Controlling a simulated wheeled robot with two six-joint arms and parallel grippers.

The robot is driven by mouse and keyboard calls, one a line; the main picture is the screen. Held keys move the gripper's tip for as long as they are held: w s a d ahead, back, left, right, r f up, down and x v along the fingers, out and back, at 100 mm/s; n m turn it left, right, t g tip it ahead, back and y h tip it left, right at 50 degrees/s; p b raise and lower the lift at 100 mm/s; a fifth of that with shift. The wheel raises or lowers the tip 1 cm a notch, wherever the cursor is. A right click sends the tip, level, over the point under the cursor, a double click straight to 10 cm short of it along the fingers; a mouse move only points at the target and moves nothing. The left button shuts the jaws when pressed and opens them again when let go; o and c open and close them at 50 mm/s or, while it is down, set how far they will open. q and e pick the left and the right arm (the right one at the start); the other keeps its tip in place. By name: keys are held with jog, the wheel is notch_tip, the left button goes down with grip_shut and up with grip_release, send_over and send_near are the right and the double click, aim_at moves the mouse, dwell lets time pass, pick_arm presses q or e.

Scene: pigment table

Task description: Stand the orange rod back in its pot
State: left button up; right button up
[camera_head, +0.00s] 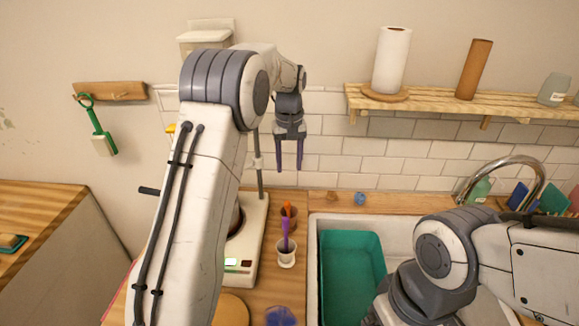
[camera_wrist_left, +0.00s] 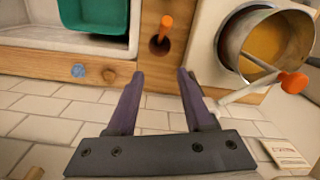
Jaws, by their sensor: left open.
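The orange rod (camera_head: 287,208) shows behind a purple rod (camera_head: 285,232) in the head view. In the left wrist view the orange rod (camera_wrist_left: 166,27) is slightly tilted, its lower end at the dark opening of a brown pot (camera_wrist_left: 156,47). The brown pot (camera_head: 291,222) is partly hidden in the head view. The purple rod stands in a white pot (camera_head: 287,258) nearer to me. My left gripper (camera_head: 289,166) is open and empty, pointing down above and behind the pots, near the tiled wall. My right gripper is out of view.
A sink with a green basin (camera_head: 350,270) lies right of the pots. A metal pan (camera_wrist_left: 240,38) with orange contents and a red-knobbed handle (camera_wrist_left: 294,82) is close by. A blue knob-like object (camera_head: 360,198) sits behind the sink. A shelf (camera_head: 440,101) is on the wall.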

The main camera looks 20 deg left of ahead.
pick_arm(q)
jog(key=s+d+r+m, duration=0.4)
jog(key=s+d+m, duration=0.2)
jog(key=s+d, duration=0.95)
jog(key=s+d+f+m+b, duration=0.1)
jog(key=s+f+m, duration=0.2)
jog(key=s, duration=0.7)
jog(key=s+d+f+m+h+b, duration=0.1)
jog(key=s+m, duration=0.3)
jog(key=s, duration=0.7)
jog(key=shift+f, duration=0.9)
